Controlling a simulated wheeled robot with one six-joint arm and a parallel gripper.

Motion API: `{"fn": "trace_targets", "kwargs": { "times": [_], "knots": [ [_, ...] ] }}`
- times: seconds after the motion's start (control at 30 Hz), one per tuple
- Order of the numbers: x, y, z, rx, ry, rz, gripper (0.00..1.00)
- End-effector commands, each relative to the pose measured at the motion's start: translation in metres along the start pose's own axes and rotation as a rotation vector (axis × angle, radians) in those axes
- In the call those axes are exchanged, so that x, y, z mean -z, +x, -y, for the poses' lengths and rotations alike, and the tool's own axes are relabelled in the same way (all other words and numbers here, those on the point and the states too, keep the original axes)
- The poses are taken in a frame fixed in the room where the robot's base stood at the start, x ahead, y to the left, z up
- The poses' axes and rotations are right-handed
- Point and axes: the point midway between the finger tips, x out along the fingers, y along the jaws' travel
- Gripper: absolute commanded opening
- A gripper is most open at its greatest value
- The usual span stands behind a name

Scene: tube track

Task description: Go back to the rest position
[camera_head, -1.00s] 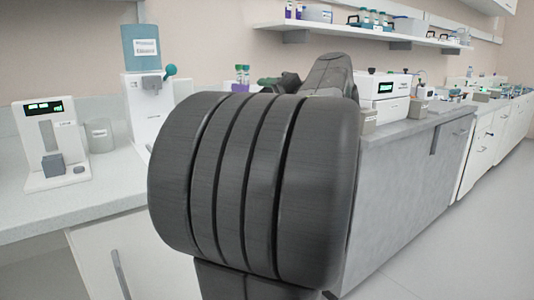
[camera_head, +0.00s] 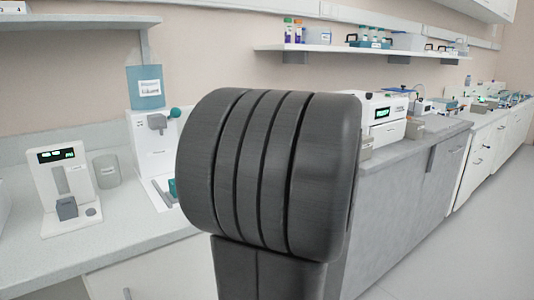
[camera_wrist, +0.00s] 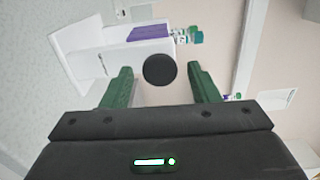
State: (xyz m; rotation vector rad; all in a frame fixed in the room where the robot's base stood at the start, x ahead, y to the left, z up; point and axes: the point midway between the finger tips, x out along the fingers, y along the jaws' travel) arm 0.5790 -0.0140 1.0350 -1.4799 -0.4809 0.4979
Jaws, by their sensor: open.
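My gripper (camera_wrist: 160,72) shows in the wrist view with its two green fingers spread apart. A round black disc lies in the picture between the fingertips; I cannot tell how far off it is. No object is visibly gripped. In the head view my large dark arm link fills the middle and hides the gripper.
A wall shelf (camera_head: 350,49) holds tubes and boxes. Floor (camera_head: 480,250) at right is clear.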

Motion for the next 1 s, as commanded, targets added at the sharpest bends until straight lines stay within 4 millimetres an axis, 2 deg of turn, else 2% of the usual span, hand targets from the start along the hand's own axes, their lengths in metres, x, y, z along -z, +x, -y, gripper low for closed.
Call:
{"fn": "trace_targets", "kwargs": {
  "times": [0.03, 0.4, 1.0],
  "knots": [
    [0.0001, -0.0002, 0.0049, -0.002, 0.030, -0.001, 0.55],
    [0.0001, -0.0002, 0.0023, -0.001, 0.201, 0.000, 0.55],
    [-0.0014, -0.0003, -0.0002, -0.003, 0.233, 0.002, 0.55]
  ]
}}
